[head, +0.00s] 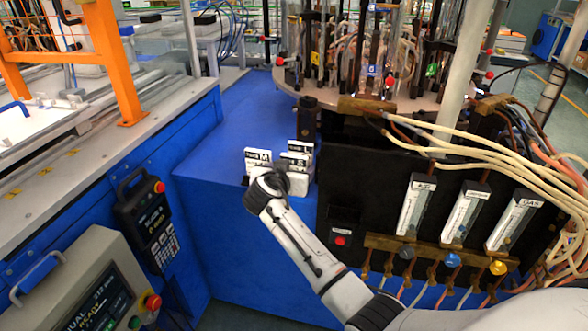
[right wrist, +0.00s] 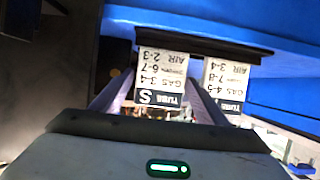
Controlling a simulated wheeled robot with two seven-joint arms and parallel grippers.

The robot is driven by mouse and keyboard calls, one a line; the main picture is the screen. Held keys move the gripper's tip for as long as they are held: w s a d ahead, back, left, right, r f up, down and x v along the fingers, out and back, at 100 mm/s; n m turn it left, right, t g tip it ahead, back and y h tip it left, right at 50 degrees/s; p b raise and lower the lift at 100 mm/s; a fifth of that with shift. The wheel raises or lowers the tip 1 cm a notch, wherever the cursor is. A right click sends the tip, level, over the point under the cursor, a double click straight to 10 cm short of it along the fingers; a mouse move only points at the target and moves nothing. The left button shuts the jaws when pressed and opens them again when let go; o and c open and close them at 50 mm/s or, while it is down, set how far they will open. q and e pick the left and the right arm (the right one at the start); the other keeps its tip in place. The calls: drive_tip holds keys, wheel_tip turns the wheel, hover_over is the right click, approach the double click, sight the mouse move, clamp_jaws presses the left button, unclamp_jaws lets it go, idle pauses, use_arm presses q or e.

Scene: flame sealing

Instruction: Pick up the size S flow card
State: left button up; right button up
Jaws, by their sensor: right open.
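The size S flow card (head: 295,160) stands in a group of white cards on the blue surface, its lower part hidden behind my right gripper (head: 282,181). In the right wrist view the S card (right wrist: 162,68) appears upside down, with its dark "TUBE S" band nearest me. My right gripper (right wrist: 155,98) is open, with one finger on each side of the S card; I cannot tell whether either touches it. The M card (head: 258,156) stands to the left and the L card (head: 302,146) behind. My left gripper is out of view.
Another card (right wrist: 226,82) stands just outside the right-hand finger in the wrist view. A black panel with flow meters (head: 460,215) and hoses is to the right. The blue surface (head: 220,150) left of the cards is clear.

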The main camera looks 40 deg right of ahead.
drive_tip(key=shift+x, duration=0.85)
drive_tip(key=shift+c, duration=0.2)
drive_tip(key=c, duration=0.8)
drive_tip(key=shift+r, duration=0.1)
